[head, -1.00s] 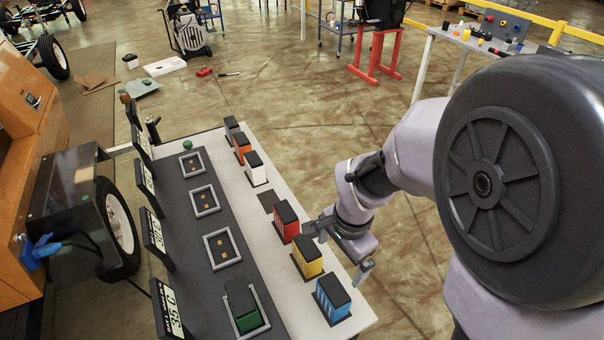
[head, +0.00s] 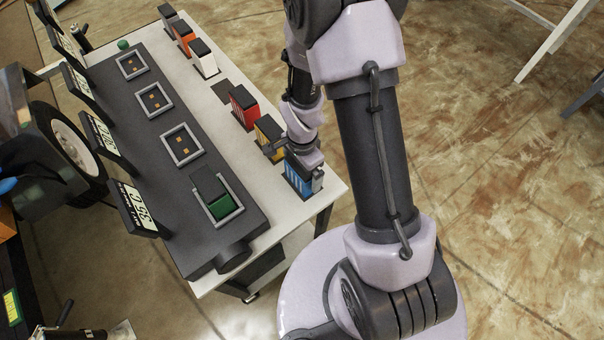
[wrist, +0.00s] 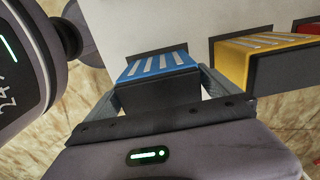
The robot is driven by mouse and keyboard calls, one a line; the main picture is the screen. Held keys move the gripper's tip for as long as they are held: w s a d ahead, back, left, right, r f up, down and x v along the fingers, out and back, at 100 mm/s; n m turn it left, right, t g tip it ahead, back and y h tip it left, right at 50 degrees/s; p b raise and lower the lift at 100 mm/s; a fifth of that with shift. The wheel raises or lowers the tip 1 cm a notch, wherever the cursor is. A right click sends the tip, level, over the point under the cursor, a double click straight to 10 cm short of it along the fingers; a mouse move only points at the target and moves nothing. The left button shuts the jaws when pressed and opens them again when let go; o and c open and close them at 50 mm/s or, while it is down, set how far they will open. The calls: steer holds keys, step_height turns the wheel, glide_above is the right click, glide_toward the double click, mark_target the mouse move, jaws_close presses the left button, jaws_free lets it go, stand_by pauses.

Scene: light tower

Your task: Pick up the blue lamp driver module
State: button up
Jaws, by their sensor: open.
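The blue lamp driver module (head: 308,181) stands at the near end of the row on the white table top. In the wrist view the blue module (wrist: 160,66) shows its striped blue face and dark top, between the two fingers of my gripper (wrist: 160,92). My gripper (head: 300,160) is open around the module, with a finger on either side. I cannot tell whether the fingers touch it. In the head view my wrist hides part of the module's top.
The yellow module (head: 268,134) stands close beside the blue one, then the red module (head: 243,107). White (head: 204,58), orange and grey modules stand farther along. A dark rack (head: 225,235) with square sockets runs along the left; its nearest socket holds a green module (head: 219,206).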

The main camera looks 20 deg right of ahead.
steer(key=shift+f, duration=0.6)
steer(key=shift+r, duration=0.15)
steer(key=shift+c, duration=0.4)
steer(key=c, duration=1.8)
